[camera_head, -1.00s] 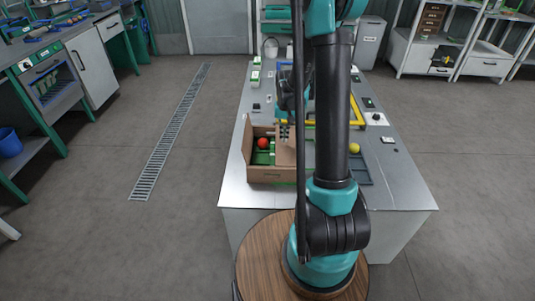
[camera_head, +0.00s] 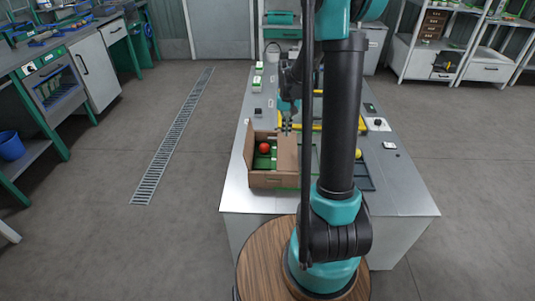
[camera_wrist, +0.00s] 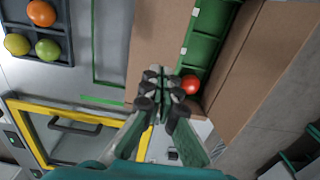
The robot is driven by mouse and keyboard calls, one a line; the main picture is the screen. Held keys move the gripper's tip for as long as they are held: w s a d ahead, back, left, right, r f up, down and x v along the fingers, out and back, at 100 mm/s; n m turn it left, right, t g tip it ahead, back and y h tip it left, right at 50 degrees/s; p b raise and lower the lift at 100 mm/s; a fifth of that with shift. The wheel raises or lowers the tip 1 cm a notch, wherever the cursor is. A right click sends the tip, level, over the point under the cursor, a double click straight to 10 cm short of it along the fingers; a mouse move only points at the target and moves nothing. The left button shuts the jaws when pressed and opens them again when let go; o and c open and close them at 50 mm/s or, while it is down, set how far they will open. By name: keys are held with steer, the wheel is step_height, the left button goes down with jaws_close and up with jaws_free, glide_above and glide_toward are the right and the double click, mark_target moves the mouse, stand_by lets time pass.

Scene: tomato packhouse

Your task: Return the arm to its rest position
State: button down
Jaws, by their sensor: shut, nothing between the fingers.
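My gripper (camera_head: 287,129) is above the far right part of a cardboard box on the metal table, with nothing between its fingers. In the wrist view its fingers (camera_wrist: 158,80) are together, over the box. A red tomato (camera_head: 264,148) sits in the green insert of the cardboard box (camera_head: 275,180); it also shows in the wrist view (camera_wrist: 190,84), just right of the fingertips. My arm's thick lower link stands in front of the table and hides part of it.
A dark tray (camera_wrist: 70,57) holds an orange (camera_wrist: 41,13), a yellow (camera_wrist: 17,44) and a green tomato (camera_wrist: 48,50). A yellow frame (camera_wrist: 50,103) lies on the table (camera_head: 235,190). Shelves (camera_head: 455,50) stand back right, a workbench (camera_head: 60,50) left. The floor between is clear.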

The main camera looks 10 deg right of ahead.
steer(key=s+a+n+t, duration=0.2)
steer(key=s+t, duration=0.2)
steer(key=s, duration=1.9)
steer(key=shift+a+r, duration=0.15)
steer(key=shift+r, duration=0.3)
